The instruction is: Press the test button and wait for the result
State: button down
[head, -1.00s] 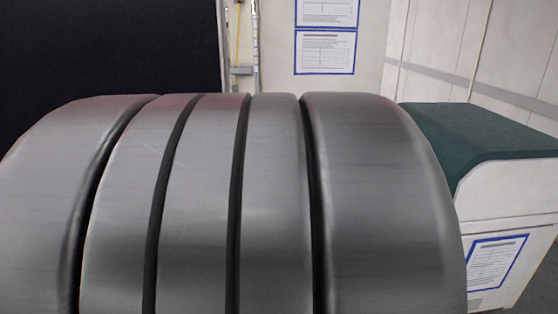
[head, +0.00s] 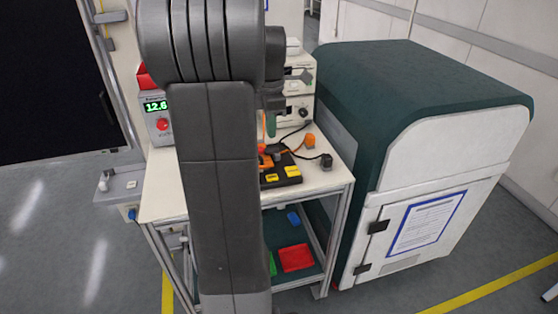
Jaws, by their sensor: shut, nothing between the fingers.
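A black test box (head: 281,184) with two yellow patches lies on the white bench top (head: 318,180); an orange part and dark cables are at its back. I cannot make out which part is the test button. My gripper (head: 271,126) seems to hang just right of my upright arm link, above and behind the box. It looks shut and empty, small and partly hidden by my arm. It appears apart from the box.
A dark green and white cabinet (head: 375,130) stands close on the bench's right. Pale instruments (head: 298,75) stand at the bench's back. A red tray (head: 295,257) lies on the lower shelf. A small grey side shelf (head: 122,186) juts left. Floor at left is open.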

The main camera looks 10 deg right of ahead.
aim_at(272, 177)
jog(key=shift+s+a, duration=0.1)
jog(key=shift+s, duration=0.05)
notch_tip(272, 177, down, 14)
dwell(0.7)
